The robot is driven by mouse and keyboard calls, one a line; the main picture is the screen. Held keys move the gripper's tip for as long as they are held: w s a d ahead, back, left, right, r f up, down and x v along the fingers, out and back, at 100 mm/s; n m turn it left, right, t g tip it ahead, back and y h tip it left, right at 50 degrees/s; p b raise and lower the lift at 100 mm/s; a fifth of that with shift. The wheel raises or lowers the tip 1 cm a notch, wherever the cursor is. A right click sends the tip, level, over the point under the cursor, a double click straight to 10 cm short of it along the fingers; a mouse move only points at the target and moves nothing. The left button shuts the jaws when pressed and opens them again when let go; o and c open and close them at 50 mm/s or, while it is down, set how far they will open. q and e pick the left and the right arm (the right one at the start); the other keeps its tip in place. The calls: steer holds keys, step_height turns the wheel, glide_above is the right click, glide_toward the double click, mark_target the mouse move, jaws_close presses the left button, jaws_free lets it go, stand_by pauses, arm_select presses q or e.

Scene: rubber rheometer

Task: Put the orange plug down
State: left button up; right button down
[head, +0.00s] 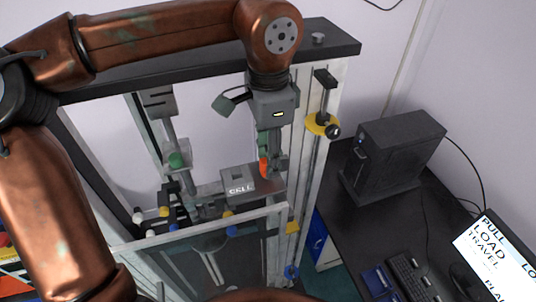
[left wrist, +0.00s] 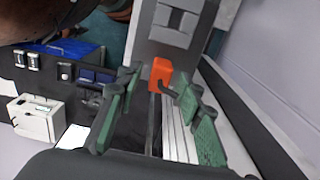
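The orange plug (head: 263,167) stands upright beside the grey block marked CELL (head: 238,184), inside the tall machine frame. It also shows in the left wrist view (left wrist: 160,75), beyond and between my fingertips. My left gripper (head: 270,157) points down just above and around the plug, with its green-padded fingers apart. In the left wrist view a gap shows between the left finger and the plug. The right fingertip is close to the plug, and I cannot tell whether it touches. The plug's lower end is partly hidden. My right gripper is not in view.
The machine's uprights (head: 301,150) and a clear front panel (head: 205,245) stand close around the left gripper. A yellow-collared clamp (head: 322,122) sits on the right upright. A black computer tower (head: 393,155), keyboard (head: 408,278) and monitor (head: 497,255) stand on the dark desk at right.

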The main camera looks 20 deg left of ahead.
arm_select(q)
steer(key=shift+r+p, duration=0.2)
steer(key=shift+p, duration=0.1)
step_height(320, 180, up, 12)
steer(key=b, duration=0.2)
